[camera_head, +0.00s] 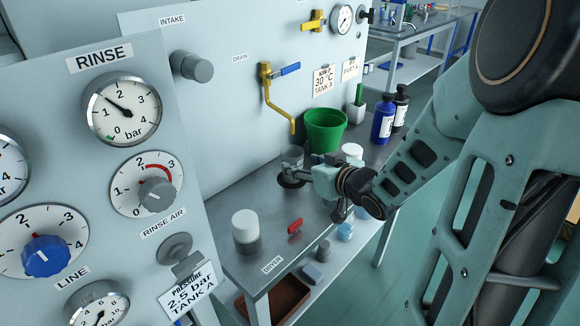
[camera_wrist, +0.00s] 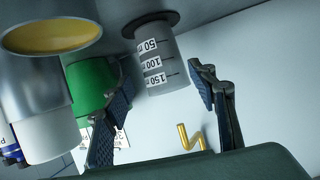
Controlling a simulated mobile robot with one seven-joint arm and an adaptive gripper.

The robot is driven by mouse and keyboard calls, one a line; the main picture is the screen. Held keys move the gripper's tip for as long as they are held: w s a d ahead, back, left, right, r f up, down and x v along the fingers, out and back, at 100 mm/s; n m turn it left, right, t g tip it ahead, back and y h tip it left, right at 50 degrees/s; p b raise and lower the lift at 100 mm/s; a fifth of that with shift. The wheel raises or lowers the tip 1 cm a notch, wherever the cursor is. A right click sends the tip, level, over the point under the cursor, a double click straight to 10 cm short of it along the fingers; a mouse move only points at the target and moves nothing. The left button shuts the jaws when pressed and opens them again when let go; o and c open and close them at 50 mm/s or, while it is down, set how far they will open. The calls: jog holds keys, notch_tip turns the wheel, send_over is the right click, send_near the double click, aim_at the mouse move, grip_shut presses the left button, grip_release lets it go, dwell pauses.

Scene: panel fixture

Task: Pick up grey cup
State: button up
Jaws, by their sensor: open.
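The grey cup (camera_head: 292,157) stands upright on a dark round disc on the grey bench. In the wrist view, which is upside down, the cup (camera_wrist: 165,68) shows black volume marks of 50, 100 and 150 on white labels. My gripper (camera_head: 304,174) is at the cup, reaching in low from the right. In the wrist view my gripper (camera_wrist: 160,84) has its two dark fingers apart, one on each side of the cup, with visible gaps. Part of the cup's lower side is hidden by the gripper in the head view.
A green bucket (camera_head: 325,130) stands close behind the cup. A white-lidded jar (camera_head: 246,228) and a red handle (camera_head: 295,226) are at the bench's near end. A blue bottle (camera_head: 383,118) stands farther back. A yellow pipe (camera_head: 279,105) hangs from the panel above the cup.

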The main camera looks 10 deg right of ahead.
aim_at(298, 164)
jog(key=b+x, duration=0.2)
jog(key=x, duration=0.3)
jog(key=shift+w+a+f, duration=0.1)
jog(key=shift+w, duration=0.05)
jog(key=b+x, duration=0.2)
jog(key=x, duration=0.2)
jog(key=shift+a+f, duration=0.15)
jog(key=shift+a, duration=0.05)
jog(key=shift+w+a+f, duration=0.1)
jog(key=shift+w+a, duration=0.05)
jog(key=shift+w, duration=0.4)
jog(key=shift+c, duration=0.5)
grip_shut()
